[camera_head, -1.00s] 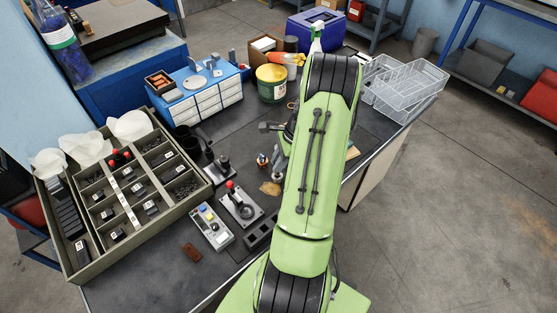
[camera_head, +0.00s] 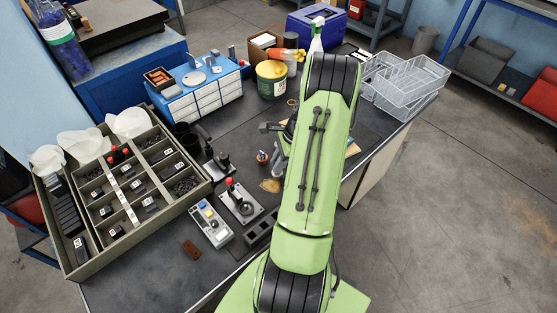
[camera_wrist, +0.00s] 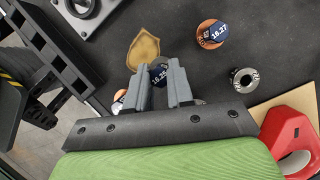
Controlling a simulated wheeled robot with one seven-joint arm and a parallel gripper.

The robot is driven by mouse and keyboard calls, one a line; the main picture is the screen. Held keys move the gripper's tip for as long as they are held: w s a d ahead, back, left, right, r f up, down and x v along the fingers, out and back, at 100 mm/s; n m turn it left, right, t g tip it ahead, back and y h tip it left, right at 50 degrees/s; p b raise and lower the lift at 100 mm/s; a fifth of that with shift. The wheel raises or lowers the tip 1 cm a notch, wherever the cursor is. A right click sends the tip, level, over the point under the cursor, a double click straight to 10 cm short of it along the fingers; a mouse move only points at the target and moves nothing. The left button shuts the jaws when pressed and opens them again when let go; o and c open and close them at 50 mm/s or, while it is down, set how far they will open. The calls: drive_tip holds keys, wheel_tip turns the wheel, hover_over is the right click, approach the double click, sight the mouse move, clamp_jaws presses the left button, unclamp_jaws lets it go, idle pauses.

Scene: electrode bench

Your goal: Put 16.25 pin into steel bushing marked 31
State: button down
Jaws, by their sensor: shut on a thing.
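My gripper (camera_wrist: 157,72) is shut on the 16.25 pin (camera_wrist: 158,78), whose dark blue labelled top shows between the two grey fingers in the wrist view. The rest of this pin is hidden. A copper pin with a dark blue top marked 16.27 (camera_wrist: 208,40) stands apart, above and right of the fingers; it also shows in the head view (camera_head: 262,158). A small round steel bushing (camera_wrist: 243,80) with a dark hole lies to the right of the fingers; its marking is too small to read surely. In the head view my arm hides most of the gripper.
A tan shield-shaped piece (camera_wrist: 143,49) lies just beyond the fingers. A copper-coloured piece (camera_wrist: 119,97) shows partly at the left finger. A red part (camera_wrist: 288,135) is at lower right, a black slotted block (camera_wrist: 45,45) at left. Bare dark bench lies between the pins and bushing.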

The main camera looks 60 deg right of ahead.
drive_tip(key=shift+f+b, duration=0.5)
drive_tip(key=shift+f, duration=0.5)
drive_tip(key=c, duration=0.9)
unclamp_jaws()
drive_tip(key=p+v, duration=0.4)
drive_tip(key=v, duration=1.1)
drive_tip(key=shift+r, duration=0.4)
